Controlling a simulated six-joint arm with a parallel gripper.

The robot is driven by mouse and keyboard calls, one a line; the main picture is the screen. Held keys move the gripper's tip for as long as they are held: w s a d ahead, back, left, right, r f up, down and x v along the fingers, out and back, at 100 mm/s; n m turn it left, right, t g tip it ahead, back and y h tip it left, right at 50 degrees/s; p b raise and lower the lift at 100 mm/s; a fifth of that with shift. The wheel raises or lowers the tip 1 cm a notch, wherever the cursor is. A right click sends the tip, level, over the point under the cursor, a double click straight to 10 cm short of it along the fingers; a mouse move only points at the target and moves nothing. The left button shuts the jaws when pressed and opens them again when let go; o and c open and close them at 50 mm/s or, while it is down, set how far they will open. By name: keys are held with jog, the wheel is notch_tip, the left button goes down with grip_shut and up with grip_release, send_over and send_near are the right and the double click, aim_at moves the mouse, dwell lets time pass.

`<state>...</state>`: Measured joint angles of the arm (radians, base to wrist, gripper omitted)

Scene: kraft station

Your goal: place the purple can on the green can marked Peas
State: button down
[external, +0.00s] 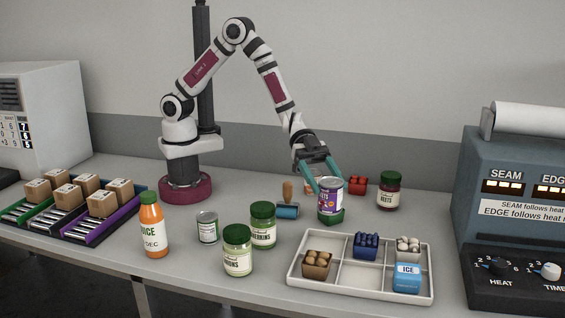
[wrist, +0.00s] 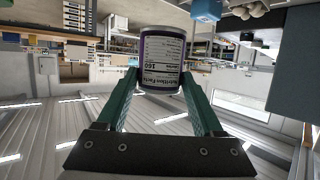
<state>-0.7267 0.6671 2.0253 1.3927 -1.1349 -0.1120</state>
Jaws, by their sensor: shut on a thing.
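The purple can (external: 329,196) is held about upright between the teal fingers of my gripper (external: 329,181), right of the middle of the table. In the wrist view the purple can (wrist: 162,62) sits between the fingertips (wrist: 162,80), its nutrition label facing the camera upside down. A small can (external: 207,228) with a silver top, white label and some green stands upright at the left, well apart from my gripper. It may be the Peas can, but its name is not readable. A green object (external: 337,217) shows just below the held can; a gap between them cannot be judged.
Green-lidded jars (external: 237,251) stand between the small can and the white tray (external: 362,288) of punnets.

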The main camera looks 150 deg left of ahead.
jog(key=s+d+r+m+g+h, duration=0.1)
jog(key=s+d+m+g+h, duration=0.1)
jog(key=s+d+m+h, duration=0.3)
jog(key=s+d+r+m+g+h, duration=0.1)
jog(key=s+d+m+h, duration=0.1)
jog(key=d, duration=0.6)
jog(key=m+g+h, duration=0.4)
jog(key=m+g, duration=0.2)
send_over(214, 212)
notch_tip(214, 212, down, 8)
jog(key=shift+r, duration=0.25)
jog(key=shift+f, duration=0.1)
jog(key=shift+c, duration=0.2)
grip_release()
